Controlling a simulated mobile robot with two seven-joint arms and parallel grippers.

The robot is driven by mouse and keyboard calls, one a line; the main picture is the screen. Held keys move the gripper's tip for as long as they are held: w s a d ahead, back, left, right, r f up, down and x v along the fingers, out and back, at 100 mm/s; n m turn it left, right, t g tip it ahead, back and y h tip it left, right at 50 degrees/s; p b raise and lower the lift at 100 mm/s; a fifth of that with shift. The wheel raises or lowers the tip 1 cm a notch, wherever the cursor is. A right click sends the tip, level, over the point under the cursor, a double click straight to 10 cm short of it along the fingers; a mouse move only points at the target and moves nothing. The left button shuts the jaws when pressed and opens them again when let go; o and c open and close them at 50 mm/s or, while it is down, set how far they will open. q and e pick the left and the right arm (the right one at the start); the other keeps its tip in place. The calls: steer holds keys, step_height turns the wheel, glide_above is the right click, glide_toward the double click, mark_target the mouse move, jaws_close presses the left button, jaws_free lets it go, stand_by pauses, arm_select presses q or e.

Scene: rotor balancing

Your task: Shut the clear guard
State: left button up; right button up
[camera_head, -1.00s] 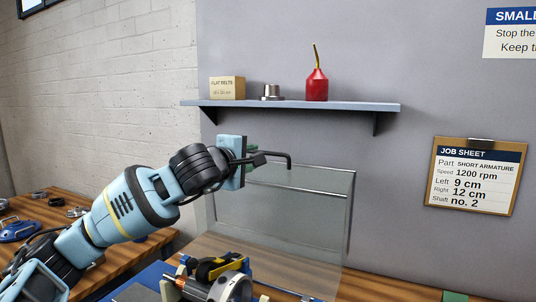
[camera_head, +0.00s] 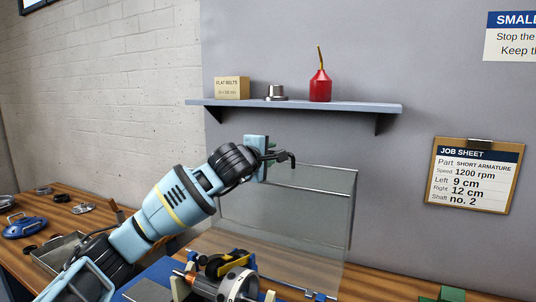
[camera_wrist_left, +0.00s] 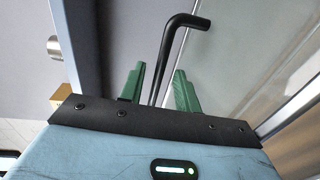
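The clear guard (camera_head: 305,215) stands raised and upright behind the balancing machine, with a metal bar along its top. My left gripper (camera_head: 273,157) is at the guard's upper left corner. In the left wrist view its green fingers (camera_wrist_left: 160,85) are apart, with a bent black rod (camera_wrist_left: 172,50) between them. Gaps show on both sides of the rod; where the rod is fixed is hidden. The guard's pane also fills the right of that view. The rotor (camera_head: 235,286) sits on the machine below. My right gripper is not in view.
A grey shelf (camera_head: 300,106) on the wall above holds a box, a metal part and a red oil can (camera_head: 320,86). A job sheet (camera_head: 473,175) hangs at the right. A metal tray (camera_head: 60,254) and loose parts lie on the left bench.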

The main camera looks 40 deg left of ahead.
arm_select(q)
jaws_close()
steer(key=shift+s+a, duration=0.1)
stand_by(0.4)
